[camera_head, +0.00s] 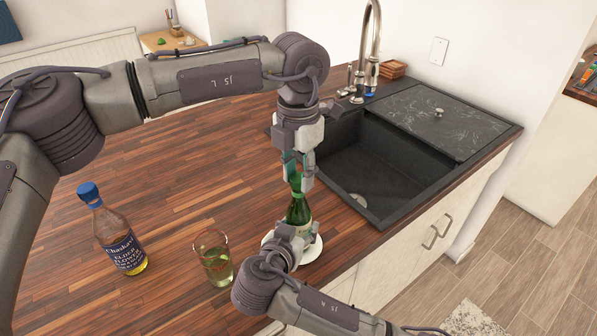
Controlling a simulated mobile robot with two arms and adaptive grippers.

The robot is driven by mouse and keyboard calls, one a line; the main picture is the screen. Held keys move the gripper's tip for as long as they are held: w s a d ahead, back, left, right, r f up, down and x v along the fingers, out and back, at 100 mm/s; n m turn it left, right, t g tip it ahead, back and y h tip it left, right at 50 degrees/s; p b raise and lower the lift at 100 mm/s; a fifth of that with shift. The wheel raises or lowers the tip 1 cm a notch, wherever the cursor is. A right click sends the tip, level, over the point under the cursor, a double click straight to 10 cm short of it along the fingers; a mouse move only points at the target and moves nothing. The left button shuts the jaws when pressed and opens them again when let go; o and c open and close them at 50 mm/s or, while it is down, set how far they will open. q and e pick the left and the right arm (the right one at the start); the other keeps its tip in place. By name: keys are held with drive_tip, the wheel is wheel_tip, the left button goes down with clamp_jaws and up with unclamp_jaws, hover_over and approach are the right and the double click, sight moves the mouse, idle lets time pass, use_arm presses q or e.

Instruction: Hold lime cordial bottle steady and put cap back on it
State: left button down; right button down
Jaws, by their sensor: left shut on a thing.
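The green lime cordial bottle (298,211) stands upright near the counter's front edge, on a white round plate or coaster (316,248). My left gripper (297,177) comes down from above, with its fingers at the bottle's top. It is shut on a small green cap (295,181), which is at or just over the bottle mouth; I cannot tell whether they touch. My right gripper (291,238) reaches in from the front, low at the bottle's body. Its wrist hides the lower bottle, and its finger closure is unclear.
A blue-capped elderflower bottle (120,238) and a glass of greenish drink (213,262) stand to the left on the wooden counter (190,165). A dark sink (375,160) with a tall tap (371,45) lies to the right. The middle-left counter is clear.

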use_arm(q)
drive_tip(key=c, duration=0.7)
unclamp_jaws()
wheel_tip(320, 180, up, 12)
drive_tip(key=shift+r, duration=0.1)
use_arm(e)
drive_tip(key=shift+c, duration=1.6)
unclamp_jaws()
